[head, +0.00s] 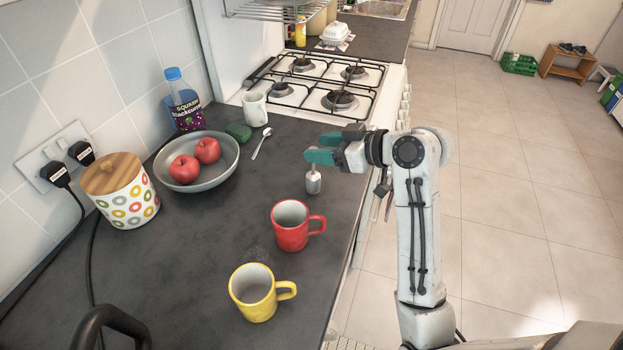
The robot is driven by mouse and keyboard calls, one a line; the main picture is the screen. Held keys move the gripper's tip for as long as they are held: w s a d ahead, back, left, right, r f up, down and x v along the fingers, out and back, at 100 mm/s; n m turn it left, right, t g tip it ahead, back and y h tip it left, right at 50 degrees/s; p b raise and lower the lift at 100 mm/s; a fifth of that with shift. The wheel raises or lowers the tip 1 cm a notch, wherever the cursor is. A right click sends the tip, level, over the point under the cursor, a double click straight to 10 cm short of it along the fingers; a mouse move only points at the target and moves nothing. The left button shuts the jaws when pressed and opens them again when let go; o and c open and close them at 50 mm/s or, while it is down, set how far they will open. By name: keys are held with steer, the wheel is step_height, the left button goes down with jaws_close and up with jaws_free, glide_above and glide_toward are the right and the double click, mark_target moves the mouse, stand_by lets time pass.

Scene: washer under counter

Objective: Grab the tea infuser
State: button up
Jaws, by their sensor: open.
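My gripper (312,149) has teal fingertips and reaches in from the right, above the infuser. The fingers are open and look empty. The top of the infuser's stem is close to the lower fingertip; I cannot tell whether they touch.
A red mug (291,226) and a yellow mug (256,293) stand in front of the infuser. A grey bowl (226,171) with two apples, a spoon (262,143) and a white mug (254,109) are to the left. A gas stove (325,90) lies behind. Bare counter surrounds the infuser.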

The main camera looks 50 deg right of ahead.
mark_target(313, 171)
steer(key=x, duration=0.5)
steer(key=shift+s+f+p, duration=0.1)
steer(key=shift+f+p, duration=0.15)
steer(key=shift+p, duration=0.15)
jaws_close()
